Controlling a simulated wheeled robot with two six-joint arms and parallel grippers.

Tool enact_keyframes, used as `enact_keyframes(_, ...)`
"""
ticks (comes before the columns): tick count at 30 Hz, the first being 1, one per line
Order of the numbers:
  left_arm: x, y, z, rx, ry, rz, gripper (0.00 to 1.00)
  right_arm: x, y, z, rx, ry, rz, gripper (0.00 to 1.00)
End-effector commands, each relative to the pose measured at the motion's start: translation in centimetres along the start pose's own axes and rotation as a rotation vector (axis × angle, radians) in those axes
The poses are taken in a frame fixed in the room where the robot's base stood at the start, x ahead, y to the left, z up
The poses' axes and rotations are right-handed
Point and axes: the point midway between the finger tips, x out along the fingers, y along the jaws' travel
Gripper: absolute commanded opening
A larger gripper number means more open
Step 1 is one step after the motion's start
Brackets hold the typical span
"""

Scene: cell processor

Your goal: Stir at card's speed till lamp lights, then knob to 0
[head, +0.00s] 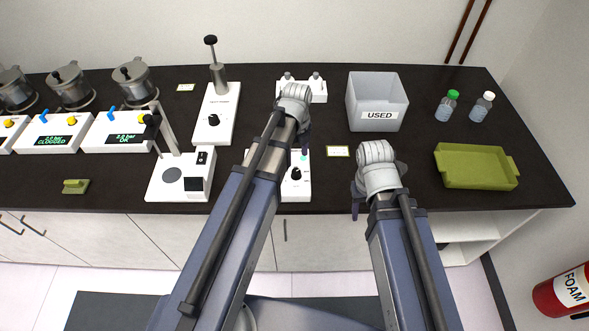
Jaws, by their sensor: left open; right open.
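A white unit (294,189) with a black knob (296,173) and a small greenish spot (304,157) stands at the front middle, partly hidden by my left arm. I cannot tell whether the spot is a lit lamp. A small yellow-edged card (338,151) lies to its right; its text is too small to read. My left gripper (304,139) is open over the back of this unit, seen mostly from behind. My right gripper (356,206) is open near the table's front edge, right of the unit. I see nothing held in either gripper.
A white unit (222,134) with a post and knob stands behind left, near another card (186,87). A white instrument (168,192) is at front left. A grey USED bin (377,123), two bottles (448,108) and a green tray (476,183) are on the right.

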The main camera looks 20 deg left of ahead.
Motion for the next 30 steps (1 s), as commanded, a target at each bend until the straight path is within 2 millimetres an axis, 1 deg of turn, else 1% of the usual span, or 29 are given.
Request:
enact_keyframes(8,2.4,0.0,0.0,-0.001,0.000,0.000,0.69,2.4,-0.2,-0.1,-0.004,0.000,0.001,0.50)
enact_keyframes(15,5.5,0.0,0.0,-0.002,0.000,0.000,0.69,5.5,-0.5,-0.3,-0.004,0.000,0.001,0.50)
enact_keyframes(19,7.0,0.0,0.0,-0.002,0.000,-0.001,0.69,6.9,-0.7,-0.4,-0.003,0.000,0.001,0.50)
enact_keyframes(24,7.7,0.0,0.0,-0.002,0.000,-0.001,0.69,7.7,-0.7,-0.5,-0.003,0.000,0.001,0.50)
enact_keyframes(30,7.6,0.0,0.0,-0.002,0.000,-0.001,0.69,7.6,-0.7,-0.4,-0.003,0.000,0.001,0.50)
